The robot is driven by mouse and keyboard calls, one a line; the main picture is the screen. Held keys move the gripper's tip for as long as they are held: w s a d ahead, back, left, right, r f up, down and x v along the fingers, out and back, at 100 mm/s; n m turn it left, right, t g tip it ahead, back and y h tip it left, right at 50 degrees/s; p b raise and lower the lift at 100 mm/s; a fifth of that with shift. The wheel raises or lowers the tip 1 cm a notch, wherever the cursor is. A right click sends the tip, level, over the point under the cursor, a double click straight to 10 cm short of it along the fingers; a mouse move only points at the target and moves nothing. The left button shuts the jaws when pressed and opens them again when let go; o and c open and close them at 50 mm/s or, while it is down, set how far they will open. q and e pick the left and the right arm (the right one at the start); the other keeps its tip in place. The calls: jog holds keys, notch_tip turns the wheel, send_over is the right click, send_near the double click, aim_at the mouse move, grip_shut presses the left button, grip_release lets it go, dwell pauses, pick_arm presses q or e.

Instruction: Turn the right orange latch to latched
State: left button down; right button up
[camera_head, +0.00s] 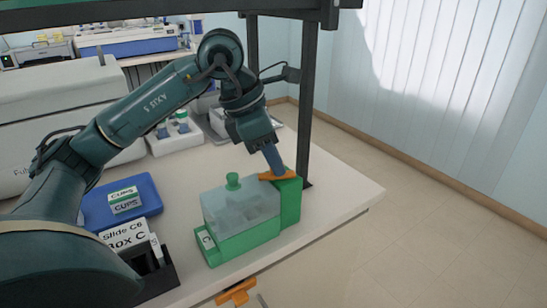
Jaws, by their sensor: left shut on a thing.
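The right orange latch (279,176) lies on top of the green end of a staining box (245,240) near the table's right front corner. My left gripper (275,168) comes down from above and is shut on this latch; its fingertips hide part of it.
A black post (305,100) stands just behind the box on the right. A blue tray (146,193) with a cups box and a black holder (158,274) with slide boxes lie to the left. The table's right corner (355,193) is clear.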

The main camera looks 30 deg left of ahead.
pick_arm(q)
jog(key=n, duration=0.2)
jog(key=n+t+y, duration=0.1)
jog(key=n, duration=0.1)
jog(key=shift+s+d+n+y, duration=0.1)
jog(key=shift+n+y, duration=0.2)
jog(key=shift+n, duration=0.1)
dwell(0.4)
jog(key=c, duration=1.4)
grip_release()
